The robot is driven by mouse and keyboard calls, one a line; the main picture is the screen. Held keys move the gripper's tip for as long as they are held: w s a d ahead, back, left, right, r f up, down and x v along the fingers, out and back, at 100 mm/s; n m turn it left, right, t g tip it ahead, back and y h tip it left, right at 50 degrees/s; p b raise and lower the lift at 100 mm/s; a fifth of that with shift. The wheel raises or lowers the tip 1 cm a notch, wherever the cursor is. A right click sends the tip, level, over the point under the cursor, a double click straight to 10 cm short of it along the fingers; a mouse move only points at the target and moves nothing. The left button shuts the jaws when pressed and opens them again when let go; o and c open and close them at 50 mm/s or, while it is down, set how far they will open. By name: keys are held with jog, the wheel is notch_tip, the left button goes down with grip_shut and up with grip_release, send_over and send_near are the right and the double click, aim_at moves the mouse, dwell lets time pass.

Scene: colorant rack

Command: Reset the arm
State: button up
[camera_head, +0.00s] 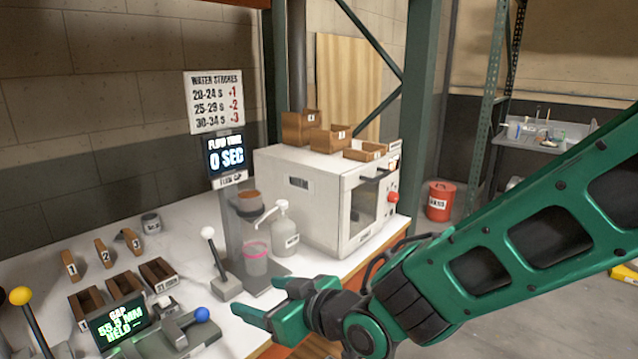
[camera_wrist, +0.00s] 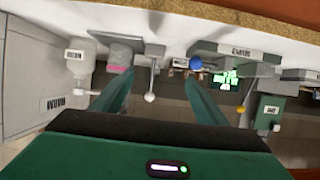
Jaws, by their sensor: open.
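My green arm (camera_head: 510,245) reaches in from the right in the head view, over the front edge of the white table. My gripper (camera_head: 256,298) is open and empty above the table, in front of the grey lever with the white knob (camera_head: 208,233). In the wrist view, my gripper (camera_wrist: 158,80) shows two green fingers spread apart with nothing between them. The wrist picture looks upside down, with the table edge along its top.
A white machine (camera_head: 310,195) with small wooden boxes on top stands behind. The flow cup stand (camera_head: 233,235), a pump bottle (camera_head: 285,235) and a gap display (camera_head: 122,318) are close by. A red bin (camera_head: 440,202) stands on the floor.

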jog(key=w+d+f+m+g+h, duration=0.15)
jog(key=d+m+h, duration=0.3)
jog(key=d, duration=1.15)
jog(key=w+d+f+m+h, duration=0.1)
jog(key=d+f+m+h, duration=0.3)
jog(key=d, duration=1.3)
jog(key=s+d+r+m+g+h, duration=0.2)
jog(key=s+d+m+g+h, duration=0.15)
jog(key=s+d, duration=0.8)
jog(key=s+d+m+g+y, duration=0.1)
jog(key=s+d+m+g, duration=0.1)
jog(key=s, duration=0.4)
jog(key=s+d+r+m+g+y, duration=0.1)
jog(key=s+d+m+g, duration=0.1)
jog(key=s+d, duration=0.2)
jog(key=shift+s+d+r, duration=0.15)
jog(key=shift+s+d, duration=0.2)
jog(key=shift+s, duration=0.85)
